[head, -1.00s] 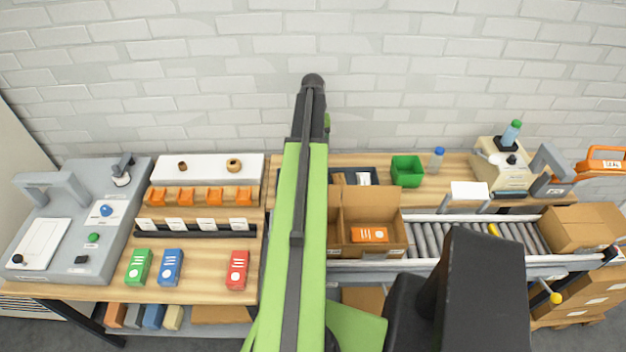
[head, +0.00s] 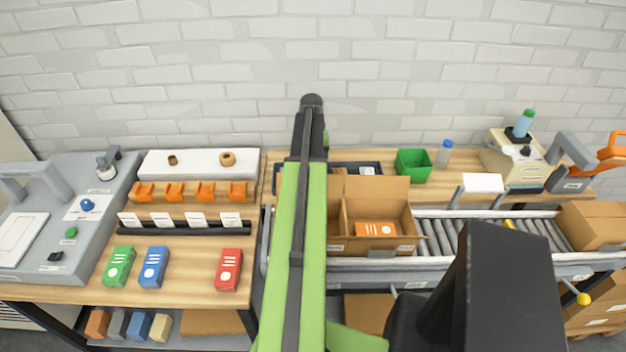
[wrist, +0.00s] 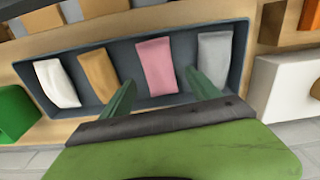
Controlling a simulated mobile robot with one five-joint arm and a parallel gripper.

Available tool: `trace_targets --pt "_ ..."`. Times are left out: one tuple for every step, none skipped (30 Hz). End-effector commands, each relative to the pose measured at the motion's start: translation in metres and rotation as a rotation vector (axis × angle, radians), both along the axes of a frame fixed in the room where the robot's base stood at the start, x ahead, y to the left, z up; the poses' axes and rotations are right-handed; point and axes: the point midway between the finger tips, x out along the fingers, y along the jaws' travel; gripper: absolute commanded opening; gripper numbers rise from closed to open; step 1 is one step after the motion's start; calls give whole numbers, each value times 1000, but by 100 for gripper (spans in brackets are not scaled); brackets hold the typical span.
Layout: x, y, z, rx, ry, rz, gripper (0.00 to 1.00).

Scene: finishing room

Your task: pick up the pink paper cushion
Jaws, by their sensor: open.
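The pink paper cushion (wrist: 156,66) lies in a dark tray (wrist: 128,50) in the wrist view, between a tan cushion (wrist: 98,75) and a grey cushion (wrist: 214,56). A white cushion (wrist: 57,82) lies at the tray's left end. My gripper (wrist: 160,82) is open and empty, its two green fingers apart at the tray's near side. The pink cushion shows between and beyond the fingertips. I cannot tell how high the fingers are above it. In the head view, my arm hides the pink cushion and part of the tray (head: 379,163).
A green bin (head: 413,166) and a blue-capped bottle (head: 444,154) stand right of the tray. An open carton (head: 386,190) with an orange box (head: 375,229) sits on the roller conveyor. A white board (head: 198,163) with rings lies to the left. The brick wall stands behind.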

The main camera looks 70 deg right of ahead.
Motion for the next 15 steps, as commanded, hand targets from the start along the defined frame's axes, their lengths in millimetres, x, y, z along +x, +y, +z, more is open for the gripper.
trace_targets --pt "0 0 -13 0 0 0 71" --pt "0 1 -18 0 0 0 71" --pt "1 1 -26 0 0 0 71" --pt "1 1 -31 0 0 0 71" --pt "1 2 -37 0 0 0 71" --pt "1 1 -43 0 0 0 71" --pt "1 1 -47 0 0 0 71" --pt "1 1 -49 0 0 0 71" --pt "1 1 -50 0 0 0 71" --pt "1 1 -50 0 0 0 71" --pt "1 1 -49 0 0 1 71" --pt "1 1 -47 0 0 1 71" --pt "1 1 -47 0 0 1 71" --pt "1 1 -46 0 0 1 71" --pt "1 1 -46 0 0 1 71"
